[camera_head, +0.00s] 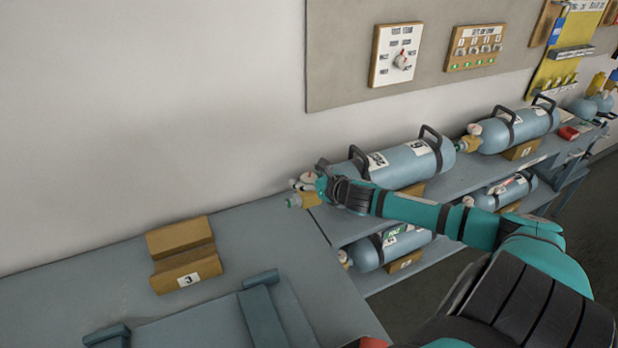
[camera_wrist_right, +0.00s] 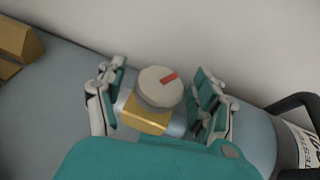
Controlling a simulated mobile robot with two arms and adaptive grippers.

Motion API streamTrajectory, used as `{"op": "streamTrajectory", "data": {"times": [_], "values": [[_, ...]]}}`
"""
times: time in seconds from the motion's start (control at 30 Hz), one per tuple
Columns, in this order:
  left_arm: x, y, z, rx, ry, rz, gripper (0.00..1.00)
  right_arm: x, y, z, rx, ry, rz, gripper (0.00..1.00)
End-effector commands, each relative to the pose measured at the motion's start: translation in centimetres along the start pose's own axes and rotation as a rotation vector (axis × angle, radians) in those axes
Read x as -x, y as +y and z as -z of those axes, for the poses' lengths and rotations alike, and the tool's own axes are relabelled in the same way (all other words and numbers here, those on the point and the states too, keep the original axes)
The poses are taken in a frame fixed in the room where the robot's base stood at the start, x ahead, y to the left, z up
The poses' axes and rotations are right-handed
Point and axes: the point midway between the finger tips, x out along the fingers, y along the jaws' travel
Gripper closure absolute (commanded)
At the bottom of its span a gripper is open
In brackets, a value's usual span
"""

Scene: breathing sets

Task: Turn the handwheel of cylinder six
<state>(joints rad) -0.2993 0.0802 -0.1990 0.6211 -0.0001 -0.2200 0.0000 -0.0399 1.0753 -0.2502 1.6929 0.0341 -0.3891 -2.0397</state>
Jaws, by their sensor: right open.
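A blue-grey cylinder (camera_head: 405,163) lies on its side on the upper shelf, with its valve end to the left. My right gripper (camera_head: 312,182) is at this valve end in the head view. Its two fingers are open, one on each side of the handwheel, with a gap visible at both sides. My left gripper is not in view.
Another cylinder (camera_head: 515,130) lies farther right, and two more lie on the shelf below. A wooden cradle (camera_head: 182,255) stands empty on the left bench (camera_head: 95,290). A panel with a dial board (camera_head: 396,54) hangs on the wall behind. Black carrying handles stick up from the cylinders.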

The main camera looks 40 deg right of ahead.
Motion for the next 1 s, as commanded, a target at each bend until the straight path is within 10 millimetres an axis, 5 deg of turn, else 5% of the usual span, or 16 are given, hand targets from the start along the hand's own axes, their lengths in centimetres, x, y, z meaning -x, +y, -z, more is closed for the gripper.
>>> {"op": "streamTrajectory", "data": {"times": [0.2,0.63,1.0], "values": [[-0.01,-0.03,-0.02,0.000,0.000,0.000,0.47,-0.01,0.01,0.01,0.000,0.000,0.000,0.32],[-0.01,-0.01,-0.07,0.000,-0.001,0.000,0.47,0.01,0.02,0.01,0.000,0.000,-0.001,0.88],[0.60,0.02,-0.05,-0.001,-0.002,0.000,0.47,0.05,0.11,-0.17,-0.029,-0.002,0.061,0.88]]}}
